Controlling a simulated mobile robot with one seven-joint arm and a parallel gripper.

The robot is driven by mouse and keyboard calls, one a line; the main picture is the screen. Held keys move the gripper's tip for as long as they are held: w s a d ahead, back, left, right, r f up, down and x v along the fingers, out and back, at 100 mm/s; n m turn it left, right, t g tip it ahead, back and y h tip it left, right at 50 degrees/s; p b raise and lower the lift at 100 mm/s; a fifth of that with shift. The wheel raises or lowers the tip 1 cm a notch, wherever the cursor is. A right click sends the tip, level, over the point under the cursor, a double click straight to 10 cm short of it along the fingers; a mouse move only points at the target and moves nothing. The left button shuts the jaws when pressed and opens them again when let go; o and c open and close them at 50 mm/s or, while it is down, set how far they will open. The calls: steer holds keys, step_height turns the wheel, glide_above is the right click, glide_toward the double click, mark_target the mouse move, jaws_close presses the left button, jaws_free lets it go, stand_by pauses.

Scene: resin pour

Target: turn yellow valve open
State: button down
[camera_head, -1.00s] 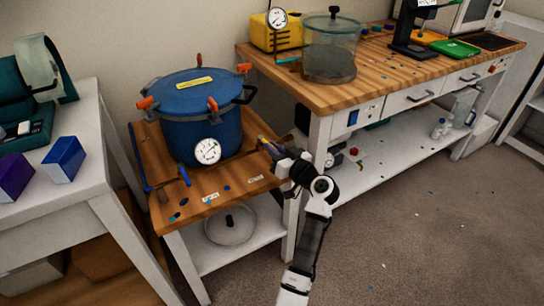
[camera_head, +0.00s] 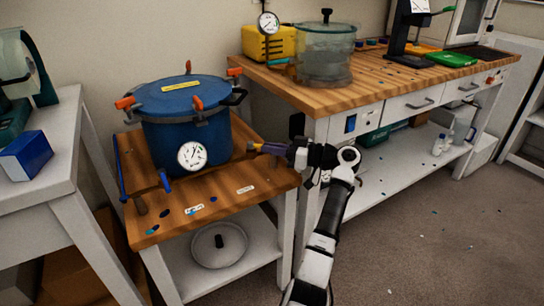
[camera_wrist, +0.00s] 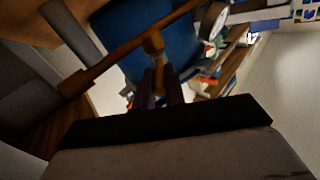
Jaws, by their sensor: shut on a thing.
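The yellow valve (camera_head: 256,147) sits on a brown pipe at the right side of the blue pressure pot (camera_head: 188,135). In the wrist view the yellow valve (camera_wrist: 155,45) stands on the pipe (camera_wrist: 110,72), with its handle reaching down between my purple fingers. My gripper (camera_head: 274,150) comes in from the right and is shut on the valve; its fingers (camera_wrist: 159,90) lie on both sides of the handle. Part of the handle is hidden by the fingers. The valve's exact turn cannot be told.
A blue valve (camera_head: 165,182) stands on a pipe at the pot's front left. The pot rests on a low wooden-topped stand (camera_head: 224,205). To the right is a workbench (camera_head: 383,90) with a glass chamber (camera_head: 326,52). Open floor (camera_head: 430,220) lies in front.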

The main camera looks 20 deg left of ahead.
steer(key=shift+w+g, duration=0.15)
steer(key=shift+g, duration=0.25)
steer(key=c, duration=1.5)
jaws_free()
steer(key=d, duration=0.9)
steer(key=w+d+b, duration=0.1)
steer(key=d, duration=0.3)
steer(key=shift+d, duration=0.35)
